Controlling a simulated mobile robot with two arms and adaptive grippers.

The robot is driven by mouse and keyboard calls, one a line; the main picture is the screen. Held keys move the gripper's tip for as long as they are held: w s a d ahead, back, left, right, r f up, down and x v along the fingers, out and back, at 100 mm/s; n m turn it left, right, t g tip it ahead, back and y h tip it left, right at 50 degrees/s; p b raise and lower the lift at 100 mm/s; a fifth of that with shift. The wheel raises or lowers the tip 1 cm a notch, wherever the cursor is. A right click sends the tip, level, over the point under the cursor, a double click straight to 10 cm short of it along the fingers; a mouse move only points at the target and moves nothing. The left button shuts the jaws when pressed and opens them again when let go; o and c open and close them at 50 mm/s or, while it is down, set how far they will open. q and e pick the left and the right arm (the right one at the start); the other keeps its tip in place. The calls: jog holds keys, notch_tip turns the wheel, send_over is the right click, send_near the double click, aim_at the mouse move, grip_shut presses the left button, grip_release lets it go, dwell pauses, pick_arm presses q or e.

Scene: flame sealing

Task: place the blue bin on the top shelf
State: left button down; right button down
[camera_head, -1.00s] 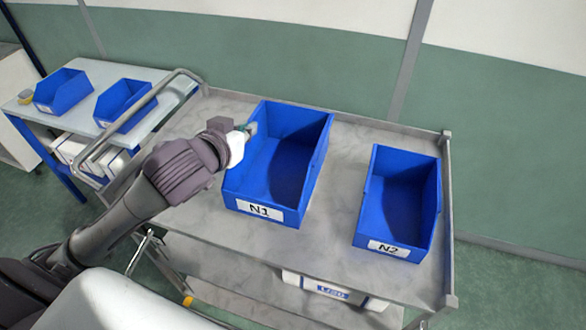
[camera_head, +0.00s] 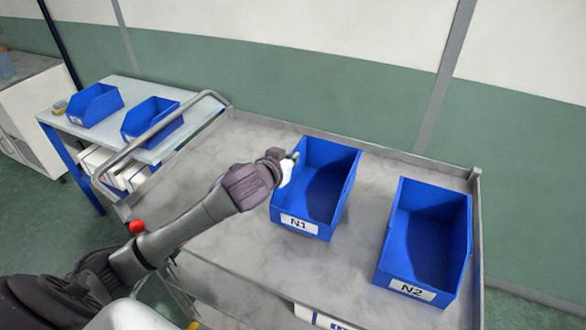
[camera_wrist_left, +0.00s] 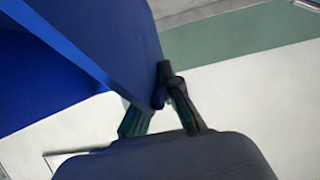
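The blue bin labelled N1 (camera_head: 338,215) is upright over the grey marbled top shelf (camera_head: 240,250) of the cart. I cannot tell for sure whether its base touches the shelf. My left gripper (camera_head: 292,160) is at the bin's left wall near the back. In the left wrist view the fingers (camera_wrist_left: 160,100) close around the edge of a blue wall (camera_wrist_left: 125,45). A second blue bin labelled N2 (camera_head: 385,262) stands on the shelf to the right, apart from N1. My right gripper is not in view.
A side table (camera_head: 125,85) at the back left carries two more blue bins (camera_head: 95,103) (camera_head: 150,120). The cart's metal handle (camera_head: 140,140) and raised rim (camera_head: 478,215) bound the shelf. The shelf left of N1 is clear, and a gap lies between N1 and N2.

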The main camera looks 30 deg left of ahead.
pick_arm(q)
jog(key=shift+w+f, duration=0.15)
jog(key=shift+w, duration=0.25)
jog(key=shift+f, duration=0.3)
notch_tip(320, 180, down, 3)
jog(key=shift+f+p, duration=0.15)
jog(key=shift+p, duration=0.2)
jog(key=shift+f, duration=0.15)
jog(key=c, duration=1.3)
grip_release()
jog(key=shift+f, duration=0.1)
jog(key=shift+s, duration=0.1)
jog(key=b+v, duration=0.1)
jog(key=v, duration=1.1)
jog(key=shift+a+b, duration=0.15)
jog(key=shift+b, duration=0.2)
